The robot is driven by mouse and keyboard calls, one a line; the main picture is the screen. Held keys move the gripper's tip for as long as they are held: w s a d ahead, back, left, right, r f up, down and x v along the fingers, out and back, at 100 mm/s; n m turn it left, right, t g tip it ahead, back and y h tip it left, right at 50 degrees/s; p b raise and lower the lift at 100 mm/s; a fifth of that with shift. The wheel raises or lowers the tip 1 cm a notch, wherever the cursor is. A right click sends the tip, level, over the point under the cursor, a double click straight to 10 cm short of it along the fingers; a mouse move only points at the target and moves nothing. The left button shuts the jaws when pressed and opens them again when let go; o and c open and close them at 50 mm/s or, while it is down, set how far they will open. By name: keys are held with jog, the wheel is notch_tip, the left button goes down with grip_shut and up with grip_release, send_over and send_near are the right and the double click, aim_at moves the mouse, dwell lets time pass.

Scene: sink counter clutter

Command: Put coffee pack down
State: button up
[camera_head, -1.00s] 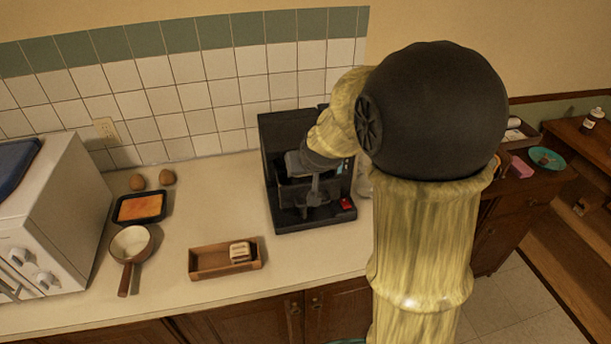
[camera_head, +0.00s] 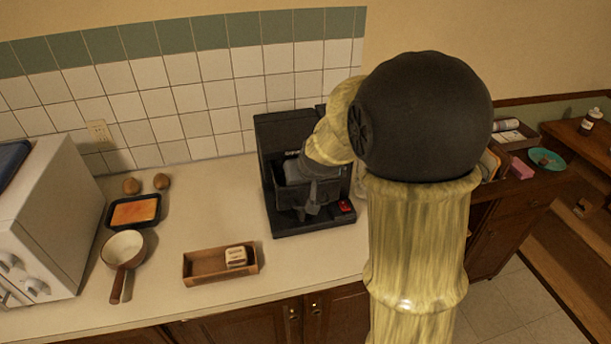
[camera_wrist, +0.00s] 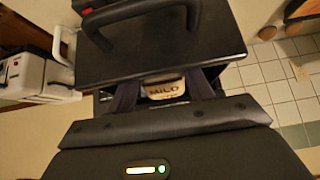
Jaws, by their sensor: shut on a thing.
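My gripper (camera_head: 308,208) is in front of the black coffee machine (camera_head: 283,222), close to its front opening. In the wrist view my gripper (camera_wrist: 164,91) has its two dark fingers on either side of a small pale pack marked "MILD", the coffee pack (camera_wrist: 165,90). The fingers are shut on it. Only the pack's labelled end shows there. A black slab with a handle (camera_wrist: 160,50) lies just beyond it. In the head view the pack is hidden by my gripper, and I cannot tell whether it touches the machine.
A wooden tray (camera_head: 205,278) with a small pale block (camera_head: 236,256) sits near the counter's front edge. A saucepan (camera_head: 124,247), a black dish with orange contents (camera_head: 134,211) and a white appliance (camera_head: 50,215) stand left. Counter between dish and coffee machine is clear.

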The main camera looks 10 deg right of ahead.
jog(key=shift+w+d+r+p, duration=0.15)
jog(key=shift+r+p, duration=0.15)
jog(key=shift+p, duration=0.35)
jog(key=shift+a+g+p, duration=0.35)
jog(key=shift+g+p, duration=0.05)
jog(key=shift+p, duration=0.4)
jog(key=shift+r+p, duration=0.15)
jog(key=shift+p, duration=0.35)
jog(key=g+p, duration=0.1)
jog(key=p, duration=0.2)
jog(key=shift+w+d, duration=0.1)
jog(key=shift+d, duration=0.25)
jog(key=g+p, duration=0.1)
jog(key=p, duration=0.1)
jog(key=shift+w+a+p, duration=0.15)
jog(key=shift+p, duration=0.25)
jog(key=shift+w+g+p, duration=0.1)
jog(key=shift+g+p, duration=0.2)
jog(key=shift+p, duration=0.2)
jog(key=shift+f+b, duration=0.5)
jog(key=shift+f, duration=0.1)
